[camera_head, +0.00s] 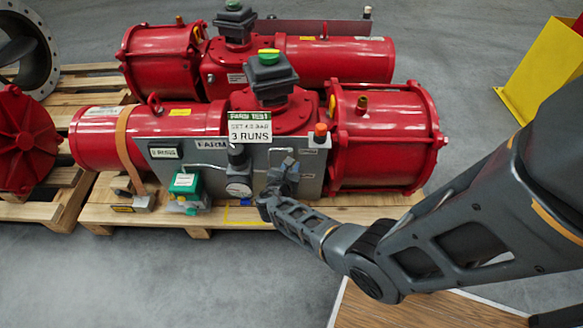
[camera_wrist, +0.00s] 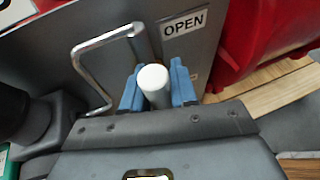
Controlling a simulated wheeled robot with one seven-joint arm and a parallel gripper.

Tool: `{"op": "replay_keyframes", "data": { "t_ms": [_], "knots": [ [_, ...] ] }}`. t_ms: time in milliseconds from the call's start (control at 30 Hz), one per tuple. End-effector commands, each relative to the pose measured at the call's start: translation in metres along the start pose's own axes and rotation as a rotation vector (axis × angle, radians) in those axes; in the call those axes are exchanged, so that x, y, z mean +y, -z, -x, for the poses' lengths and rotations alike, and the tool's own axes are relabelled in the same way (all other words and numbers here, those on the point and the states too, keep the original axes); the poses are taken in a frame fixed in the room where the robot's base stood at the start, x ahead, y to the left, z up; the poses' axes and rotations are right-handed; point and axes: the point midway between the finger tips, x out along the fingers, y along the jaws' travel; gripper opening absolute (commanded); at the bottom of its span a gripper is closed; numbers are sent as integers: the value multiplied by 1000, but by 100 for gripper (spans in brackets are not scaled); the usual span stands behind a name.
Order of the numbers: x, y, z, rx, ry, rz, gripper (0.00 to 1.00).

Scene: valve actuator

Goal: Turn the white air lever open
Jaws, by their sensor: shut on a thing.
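The white air lever (camera_wrist: 154,84) shows in the wrist view as a white rounded end between the two blue fingers of my gripper (camera_wrist: 158,90). The fingers are shut on it, one on each side. A label reading OPEN (camera_wrist: 185,22) is on the grey panel just beyond and to the right of the lever. In the head view my gripper (camera_head: 280,178) is at the right part of the grey panel (camera_head: 312,165) on the front red actuator, and the lever is hidden behind my gripper and wrist.
A bent metal tube (camera_wrist: 85,60) runs close to the left of my gripper in the wrist view. A pressure gauge (camera_head: 238,189) and a green-topped unit (camera_head: 186,184) sit left along the panel. The red actuator (camera_head: 375,140) stands on a wooden pallet (camera_head: 350,214).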

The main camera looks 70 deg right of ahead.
Motion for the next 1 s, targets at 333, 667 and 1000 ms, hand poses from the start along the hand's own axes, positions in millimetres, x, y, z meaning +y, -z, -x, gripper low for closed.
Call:
{"op": "replay_keyframes", "data": {
  "t_ms": [333,667,1000],
  "knots": [
    [1,2,0,2,-4,4,41],
    [0,0,1,1,-3,2,48],
    [1,-1,48,0,-7,4,48]
  ]
}}
